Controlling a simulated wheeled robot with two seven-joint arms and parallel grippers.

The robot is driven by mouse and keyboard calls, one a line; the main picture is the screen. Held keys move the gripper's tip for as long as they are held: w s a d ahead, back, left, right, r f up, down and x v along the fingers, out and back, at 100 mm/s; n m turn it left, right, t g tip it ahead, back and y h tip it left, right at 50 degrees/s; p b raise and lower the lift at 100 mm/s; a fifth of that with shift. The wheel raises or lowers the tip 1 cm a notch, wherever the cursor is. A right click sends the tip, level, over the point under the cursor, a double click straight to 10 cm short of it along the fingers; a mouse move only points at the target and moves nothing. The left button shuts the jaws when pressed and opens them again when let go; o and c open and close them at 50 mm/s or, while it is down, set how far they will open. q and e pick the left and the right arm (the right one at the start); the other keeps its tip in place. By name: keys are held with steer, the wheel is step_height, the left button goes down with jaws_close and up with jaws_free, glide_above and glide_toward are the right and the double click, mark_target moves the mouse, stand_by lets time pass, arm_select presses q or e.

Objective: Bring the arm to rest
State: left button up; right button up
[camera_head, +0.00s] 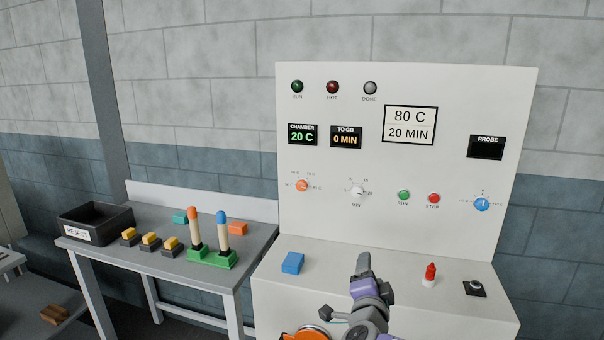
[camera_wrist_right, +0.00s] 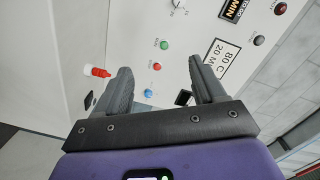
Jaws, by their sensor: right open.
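My right gripper (camera_head: 364,264) is in front of the furnace's white ledge in the camera_head view, with its dark fingers pointing up toward the panel. In the camera_wrist_right view its two grey fingers stand wide apart (camera_wrist_right: 161,72) with nothing between them in their grasp. My left gripper is not in view.
The furnace panel (camera_head: 330,225) reads 20 C, 0 MIN. A blue block (camera_head: 292,263) and a black socket-like part (camera_head: 474,289) are on the ledge. A side table (camera_head: 190,268) holds a reject bin (camera_head: 95,224), several blocks and two sticks in green stands. An orange part (camera_head: 304,334) is cut off below.

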steer(key=w+f+n+g+y, duration=0.1)
steer(key=w+f+n, duration=0.15)
steer(key=f, duration=0.45)
steer(key=s+a+f+n+g+y+p, duration=0.1)
steer(key=s+f+n+g+y, duration=0.2)
steer(key=f, duration=0.9)
steer(key=s+a+f+n+g+y+p, duration=0.1)
steer(key=s+f+n+g+p, duration=0.2)
steer(key=f, duration=0.9)
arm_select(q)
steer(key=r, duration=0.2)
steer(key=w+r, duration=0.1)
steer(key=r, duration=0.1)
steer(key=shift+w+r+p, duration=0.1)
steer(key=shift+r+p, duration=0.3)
arm_select(e)
steer(key=s+a+f+n+g+y, duration=0.1)
steer(key=s+f+g, duration=0.3)
steer(key=s, duration=0.9)
steer(key=s+a+f+n+g+y, duration=0.2)
steer(key=s+f+g, duration=0.3)
steer(key=s+f, duration=0.6)
steer(key=s+n, duration=0.1)
steer(key=s, duration=0.1)
steer(key=shift+s+a, duration=0.3)
steer(key=shift+a, duration=0.1)
